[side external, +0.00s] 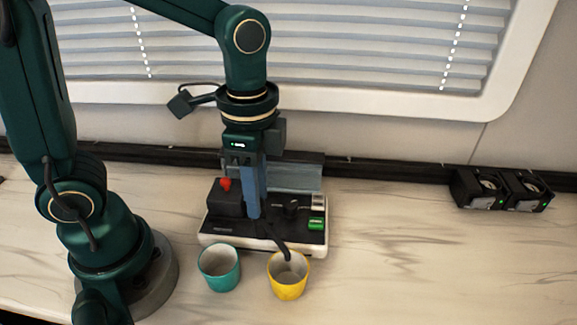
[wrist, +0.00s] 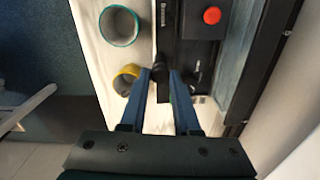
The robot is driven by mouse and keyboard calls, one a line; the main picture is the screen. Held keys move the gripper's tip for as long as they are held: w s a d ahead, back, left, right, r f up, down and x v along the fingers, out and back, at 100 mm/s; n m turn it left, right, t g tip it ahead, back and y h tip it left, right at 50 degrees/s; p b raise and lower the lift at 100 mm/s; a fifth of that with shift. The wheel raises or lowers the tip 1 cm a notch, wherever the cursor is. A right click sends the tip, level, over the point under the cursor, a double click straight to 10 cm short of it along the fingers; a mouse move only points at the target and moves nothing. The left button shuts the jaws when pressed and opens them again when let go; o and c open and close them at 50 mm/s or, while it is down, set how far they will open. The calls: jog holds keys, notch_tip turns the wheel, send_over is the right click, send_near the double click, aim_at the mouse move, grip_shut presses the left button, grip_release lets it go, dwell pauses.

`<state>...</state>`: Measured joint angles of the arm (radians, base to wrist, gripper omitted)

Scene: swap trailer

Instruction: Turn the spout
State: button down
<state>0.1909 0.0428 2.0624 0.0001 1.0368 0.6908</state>
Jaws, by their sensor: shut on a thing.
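The black spout (side external: 276,238) reaches out from the front of a black-and-white machine (side external: 222,233). Its free end is over the yellow cup (side external: 288,284). A teal cup (side external: 220,275) stands to the left of the yellow one. My gripper (side external: 254,214) points down at the machine with its blue fingers at the spout's root. In the wrist view my gripper (wrist: 165,74) has its fingers on either side of the dark spout (wrist: 160,66), shut on it. The fingers hide part of the spout. The yellow cup (wrist: 122,83) and teal cup (wrist: 119,41) also show there.
The machine carries a red button (side external: 226,184) at its left and a green switch (side external: 316,223) at its right. A black twin unit (side external: 501,189) stands far right against the wall. The counter between is clear. A window with blinds is behind.

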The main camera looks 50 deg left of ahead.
dwell(0.4)
jog(key=c, duration=0.7)
grip_release()
jog(key=shift+o, duration=0.2)
jog(key=shift+r, duration=2.65)
